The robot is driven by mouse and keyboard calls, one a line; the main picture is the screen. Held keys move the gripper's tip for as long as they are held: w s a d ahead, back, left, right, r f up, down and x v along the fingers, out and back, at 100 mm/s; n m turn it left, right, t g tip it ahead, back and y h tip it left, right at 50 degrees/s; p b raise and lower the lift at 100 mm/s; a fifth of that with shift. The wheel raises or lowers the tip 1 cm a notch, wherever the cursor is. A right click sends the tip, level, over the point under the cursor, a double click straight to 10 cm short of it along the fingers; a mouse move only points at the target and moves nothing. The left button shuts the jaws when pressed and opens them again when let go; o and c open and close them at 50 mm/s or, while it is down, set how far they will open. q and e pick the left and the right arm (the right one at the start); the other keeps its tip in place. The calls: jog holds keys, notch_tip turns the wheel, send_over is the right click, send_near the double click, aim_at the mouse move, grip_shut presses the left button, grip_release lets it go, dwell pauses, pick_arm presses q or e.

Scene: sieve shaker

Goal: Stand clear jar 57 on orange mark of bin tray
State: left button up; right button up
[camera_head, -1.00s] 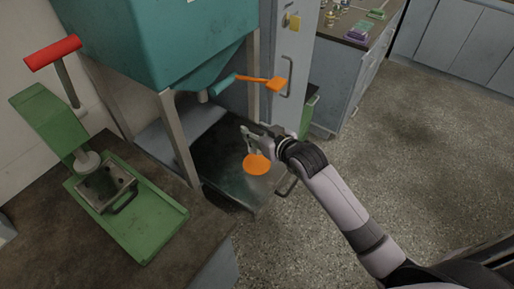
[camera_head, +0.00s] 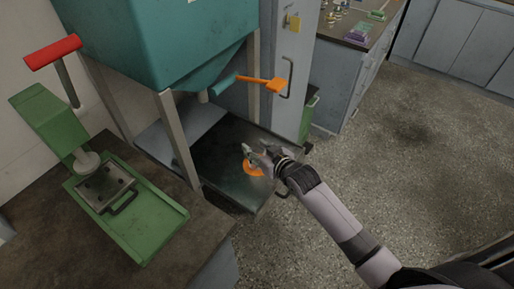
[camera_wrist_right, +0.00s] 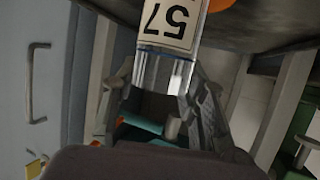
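Clear jar 57 (camera_wrist_right: 163,70) is between the fingers of my right gripper (camera_wrist_right: 160,88) in the right wrist view, with both fingers against its sides. Its white label reads 57 upside down in that picture. In the head view my right gripper (camera_head: 257,154) is low over the bin tray (camera_head: 215,160), at the orange mark (camera_head: 252,171), which it partly covers. The mark's edge also shows beside the jar in the wrist view (camera_wrist_right: 220,4). Whether the jar's base touches the tray cannot be told. My left gripper is out of view.
The teal hopper (camera_head: 160,45) with an orange-ended lever (camera_head: 272,85) hangs above the tray, its metal legs beside it. A green press with a red handle (camera_head: 53,52) stands on the left bench. A cabinet door (camera_head: 293,60) is behind. Floor at right is clear.

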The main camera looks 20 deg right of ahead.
jog(key=o, duration=0.4)
jog(key=shift+o, duration=0.2)
jog(key=shift+r, duration=0.1)
jog(key=shift+r, duration=0.1)
jog(key=v, duration=1.2)
jog(key=shift+a, duration=0.1)
